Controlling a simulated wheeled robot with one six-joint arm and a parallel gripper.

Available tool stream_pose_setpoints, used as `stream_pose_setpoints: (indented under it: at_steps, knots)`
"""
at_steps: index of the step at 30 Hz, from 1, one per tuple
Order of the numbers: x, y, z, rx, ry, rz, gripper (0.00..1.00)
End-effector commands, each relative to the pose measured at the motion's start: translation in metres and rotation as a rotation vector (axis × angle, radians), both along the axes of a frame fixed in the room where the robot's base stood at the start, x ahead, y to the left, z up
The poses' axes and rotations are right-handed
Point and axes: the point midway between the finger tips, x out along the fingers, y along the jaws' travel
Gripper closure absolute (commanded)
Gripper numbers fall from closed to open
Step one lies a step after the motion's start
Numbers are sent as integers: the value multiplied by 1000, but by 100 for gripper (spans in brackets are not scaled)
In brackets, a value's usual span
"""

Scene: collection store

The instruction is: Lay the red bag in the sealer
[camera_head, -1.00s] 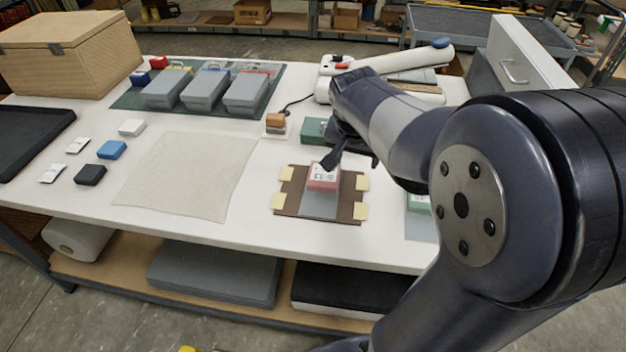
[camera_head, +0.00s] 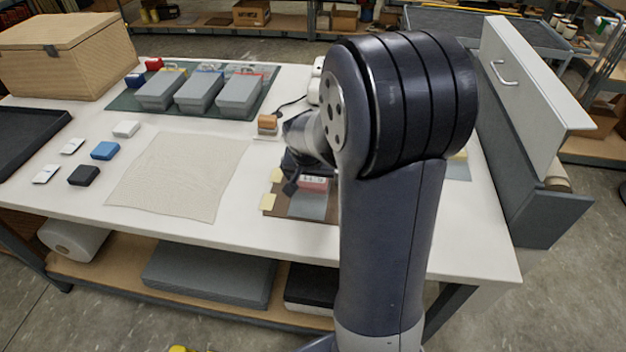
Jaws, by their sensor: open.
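The red bag (camera_head: 315,184), with a red printed top and a grey lower part, lies on a brown board (camera_head: 270,198) with yellow corner tabs. My arm hides the board's right part. My gripper (camera_head: 291,186) is open, just left of the bag's red top and low over the board. Its far finger is hard to make out, and I cannot tell whether it touches the bag. The white sealer (camera_head: 316,84) stands at the back of the table; only a sliver of its left end shows beside my arm.
A wooden-topped block (camera_head: 267,122) with a cable stands behind the board. A beige cloth (camera_head: 178,175) lies to the left, with small blue, black and white packets beyond it. Grey boxes (camera_head: 200,92) stand on a green mat. A grey cabinet (camera_head: 525,130) borders the right side.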

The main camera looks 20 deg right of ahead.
Motion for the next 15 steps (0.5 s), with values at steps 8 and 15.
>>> stream_pose_setpoints:
  at_steps: [8, 15]
  knots:
    - [0, 0, -1, -1, -1, 0, 5]
    - [0, 0, 0, -1, -1, 0, 25]
